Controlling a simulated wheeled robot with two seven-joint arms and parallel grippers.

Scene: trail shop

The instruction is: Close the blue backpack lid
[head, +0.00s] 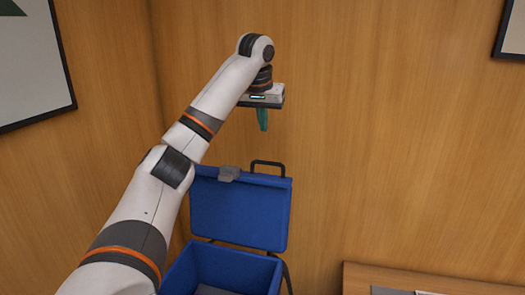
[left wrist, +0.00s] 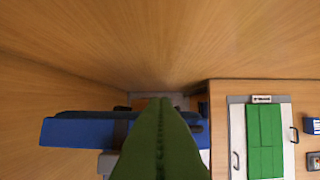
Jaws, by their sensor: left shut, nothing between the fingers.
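The blue backpack is box-shaped, and its lid (head: 238,212) stands open and upright at the back of the body (head: 225,262). The lid has a black handle on its top edge and a grey latch (head: 229,174). In the left wrist view part of the blue backpack (left wrist: 75,133) shows behind my fingers, which hide its middle. My left gripper (head: 263,121) points down above the lid's top edge, apart from it. Its green fingers (left wrist: 160,140) are shut and empty. My right gripper is not in view.
Wooden walls stand behind and to the left of the backpack. A wooden surface (head: 430,282) with flat grey and white items is at lower right. Framed pictures (head: 32,65) hang on the walls. In the left wrist view a green panel (left wrist: 264,140) lies on a white surface.

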